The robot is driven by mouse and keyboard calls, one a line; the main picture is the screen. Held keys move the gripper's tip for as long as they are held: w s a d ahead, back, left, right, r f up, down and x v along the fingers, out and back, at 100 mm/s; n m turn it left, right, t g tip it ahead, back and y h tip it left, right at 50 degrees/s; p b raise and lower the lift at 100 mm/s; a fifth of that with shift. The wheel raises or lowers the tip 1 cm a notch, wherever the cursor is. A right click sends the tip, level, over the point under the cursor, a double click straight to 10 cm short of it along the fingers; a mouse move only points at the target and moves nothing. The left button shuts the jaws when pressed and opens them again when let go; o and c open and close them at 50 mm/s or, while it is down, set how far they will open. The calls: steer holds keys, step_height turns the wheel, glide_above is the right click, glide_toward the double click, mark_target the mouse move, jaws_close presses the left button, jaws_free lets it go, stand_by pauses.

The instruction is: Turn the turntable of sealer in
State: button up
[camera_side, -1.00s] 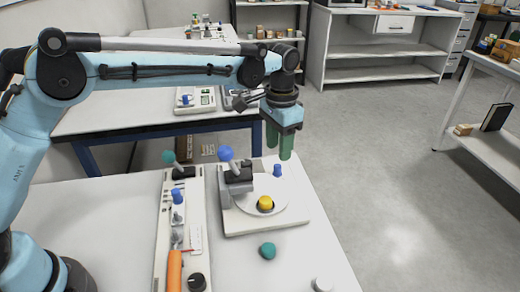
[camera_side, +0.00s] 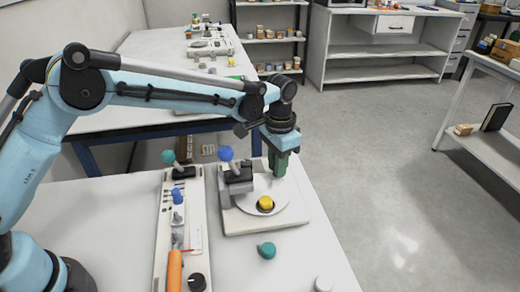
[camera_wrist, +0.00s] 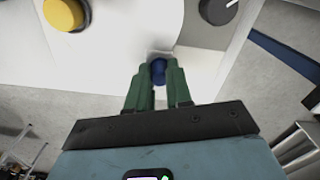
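The sealer (camera_side: 240,221) is a pale square base with a white round turntable (camera_side: 246,205), a grey block and a blue-knobbed lever (camera_side: 226,154). A yellow round piece (camera_side: 265,203) sits on the turntable near its front; it also shows in the wrist view (camera_wrist: 66,13). My gripper (camera_side: 279,172) is down at the turntable's far right. In the wrist view its green fingers (camera_wrist: 158,74) stand either side of a blue peg (camera_wrist: 158,70), with no clear gap, so they look shut on it. The peg is hidden by the fingers in the side view.
Left of the sealer is a long panel (camera_side: 198,240) with a teal-knobbed lever (camera_side: 169,157), a blue knob and an orange handle (camera_side: 174,270). A teal piece (camera_side: 267,250) and a white round piece (camera_side: 323,284) lie in front. The table's right edge is close.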

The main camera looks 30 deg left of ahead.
jaws_close()
steer(key=shift+d, duration=0.15)
steer(key=shift+s+d+m, duration=0.1)
steer(key=shift+d+m, duration=0.5)
steer(key=shift+m, duration=0.5)
steer(key=shift+s+d+m, duration=0.1)
steer(key=shift+d+m, duration=0.5)
steer(key=shift+m, duration=0.5)
steer(key=shift+s+d+m, duration=0.4)
steer(key=shift+d+m, duration=0.25)
steer(key=shift+m, duration=0.55)
steer(key=shift+s+d+m, duration=0.4)
steer(key=shift+d+m, duration=0.2)
steer(key=shift+m, duration=0.6)
steer(key=shift+s+d+m, duration=0.4)
steer(key=shift+s+m, duration=0.2)
steer(key=shift+m, duration=0.45)
steer(key=shift+s+d+m, duration=0.35)
steer(key=shift+s+m, duration=0.2)
steer(key=shift+m, duration=0.5)
steer(key=shift+s+d+m, duration=0.15)
steer(key=shift+s+m, duration=0.5)
steer(key=shift+m, duration=0.45)
steer(key=shift+s+d+m, duration=0.15)
steer(key=shift+s+m, duration=0.5)
steer(key=shift+m, duration=0.45)
steer(key=shift+s, duration=0.2)
steer(key=o, duration=0.7)
jaws_free()
steer(key=shift+a, duration=0.1)
